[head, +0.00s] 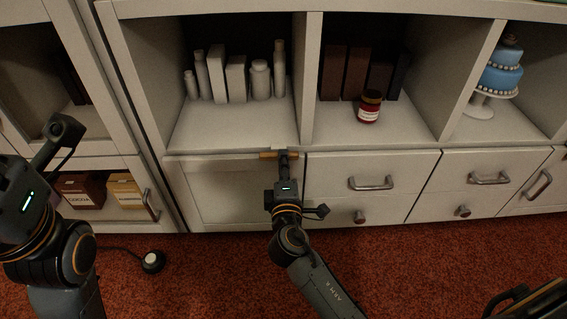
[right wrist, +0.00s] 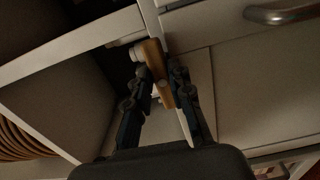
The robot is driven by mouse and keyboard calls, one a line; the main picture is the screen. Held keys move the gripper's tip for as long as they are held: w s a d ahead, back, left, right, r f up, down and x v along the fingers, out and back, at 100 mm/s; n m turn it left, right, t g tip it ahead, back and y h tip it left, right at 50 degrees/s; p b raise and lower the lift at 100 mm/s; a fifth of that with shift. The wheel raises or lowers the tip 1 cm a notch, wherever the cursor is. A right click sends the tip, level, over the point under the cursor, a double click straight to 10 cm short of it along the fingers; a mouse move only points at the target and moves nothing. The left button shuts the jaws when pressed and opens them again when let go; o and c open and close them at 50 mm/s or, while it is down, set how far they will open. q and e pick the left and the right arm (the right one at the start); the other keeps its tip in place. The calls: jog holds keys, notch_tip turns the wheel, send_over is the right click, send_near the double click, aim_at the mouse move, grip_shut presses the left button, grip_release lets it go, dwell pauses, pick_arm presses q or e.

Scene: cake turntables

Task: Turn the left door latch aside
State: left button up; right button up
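The wooden latch (head: 266,155) lies crosswise at the top edge of the left lower door (head: 225,192), which looks closed. In the right wrist view the latch (right wrist: 155,62) is a tan wooden bar with a round pin on it. My right gripper (head: 283,158) is at the latch in the head view. In the right wrist view its two fingers (right wrist: 160,80) lie close on either side of the bar and appear to pinch it. My left gripper (head: 62,130) is raised at the far left, away from the latch; its finger opening is unclear.
Open shelves above hold white bottles and boxes (head: 235,78), dark books (head: 345,72), a red jar (head: 369,107) and a blue cake (head: 499,72) on a stand. Drawers with metal handles (head: 370,184) are right of the door.

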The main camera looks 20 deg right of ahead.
jog(key=o, duration=0.5)
jog(key=shift+c, duration=0.2)
jog(key=v, duration=1.2)
